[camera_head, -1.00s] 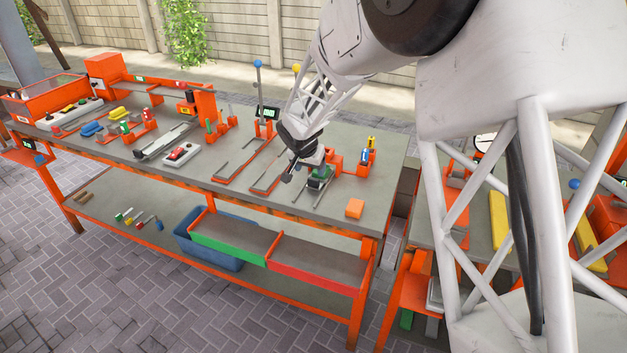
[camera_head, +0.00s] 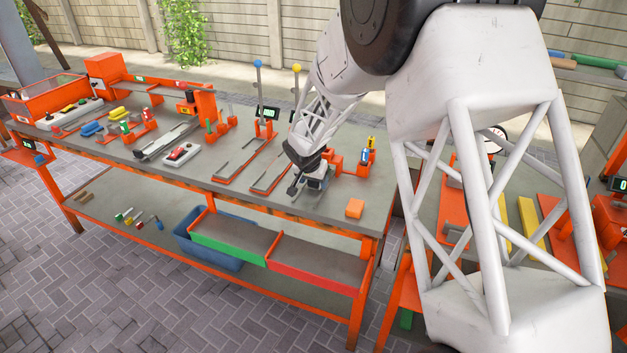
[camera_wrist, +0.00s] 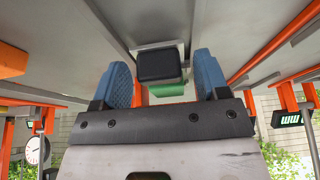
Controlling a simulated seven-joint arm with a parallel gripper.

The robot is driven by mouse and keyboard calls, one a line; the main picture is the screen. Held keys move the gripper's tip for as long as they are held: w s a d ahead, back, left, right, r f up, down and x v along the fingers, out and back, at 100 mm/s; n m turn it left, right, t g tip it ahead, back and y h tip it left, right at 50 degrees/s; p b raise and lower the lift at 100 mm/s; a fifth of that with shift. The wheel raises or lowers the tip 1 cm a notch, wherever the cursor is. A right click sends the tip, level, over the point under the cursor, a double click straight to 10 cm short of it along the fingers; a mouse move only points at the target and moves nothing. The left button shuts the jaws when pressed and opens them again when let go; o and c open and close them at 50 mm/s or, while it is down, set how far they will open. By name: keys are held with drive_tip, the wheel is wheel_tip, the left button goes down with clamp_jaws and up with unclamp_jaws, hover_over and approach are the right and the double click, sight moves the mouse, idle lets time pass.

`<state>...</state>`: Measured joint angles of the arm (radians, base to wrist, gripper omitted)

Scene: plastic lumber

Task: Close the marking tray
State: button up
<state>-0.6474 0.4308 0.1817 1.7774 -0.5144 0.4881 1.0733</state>
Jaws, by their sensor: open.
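What looks like the marking tray is a small slide on rails (camera_head: 318,196) at the right part of the bench top, in front of orange brackets. My gripper (camera_head: 297,190) is low over it and hides much of it. In the wrist view, my open gripper (camera_wrist: 165,88) has blue fingers either side of a dark block (camera_wrist: 160,65) with a green part (camera_wrist: 166,90) beside it. I cannot tell whether the fingers touch the block. How far the tray is out along its rails is hard to see.
An orange block (camera_head: 355,208) lies near the bench's front right corner. Empty orange slides (camera_head: 240,165) are left of my gripper. Orange brackets with blue and yellow pieces (camera_head: 366,155) stand behind right. Green-fronted (camera_head: 228,252) and red-fronted (camera_head: 315,281) bins hang below.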

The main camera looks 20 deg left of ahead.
drive_tip(key=c, duration=1.1)
drive_tip(key=shift+w, duration=2.35)
drive_tip(key=o, duration=1.1)
drive_tip(key=shift+r, duration=0.1)
drive_tip(key=v, duration=0.7)
drive_tip(key=shift+s+r, duration=0.2)
drive_tip(key=shift+r, duration=0.1)
